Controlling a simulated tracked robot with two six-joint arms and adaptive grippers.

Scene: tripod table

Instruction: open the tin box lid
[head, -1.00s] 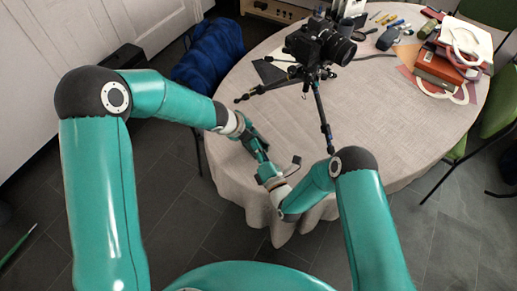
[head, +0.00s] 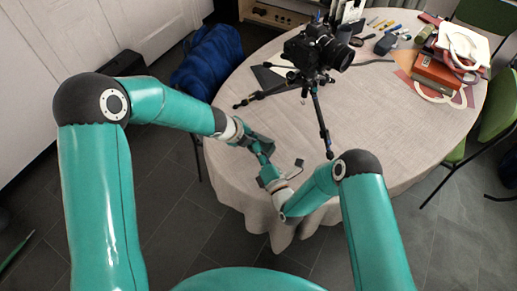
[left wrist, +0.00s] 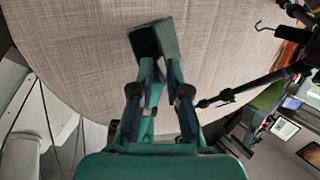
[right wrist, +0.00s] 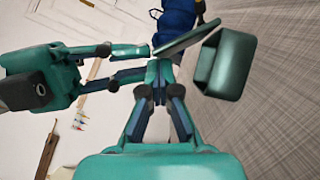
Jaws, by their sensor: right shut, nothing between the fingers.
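The dark green tin box (right wrist: 232,66) is on the cloth, and its lid (right wrist: 182,40) stands tilted away from it, with a wedge of space between them in the right wrist view. In the left wrist view the tin (left wrist: 168,40) is just beyond the fingertips. My left gripper (right wrist: 148,60) has its fingers parted, close to the lid's near end; whether it touches is unclear. My right gripper (right wrist: 160,72) is shut and empty, just below the lid's lower end. In the head view both grippers meet around the tin (head: 265,144), which partly hides behind them.
A camera on a tripod (head: 315,50) stands behind, one leg reaching the cloth near my right arm. Books (head: 437,72) and small items lie at the table's far right. The round table's (head: 235,95) near edge is beneath my arms. A blue bag (head: 208,58) stands left.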

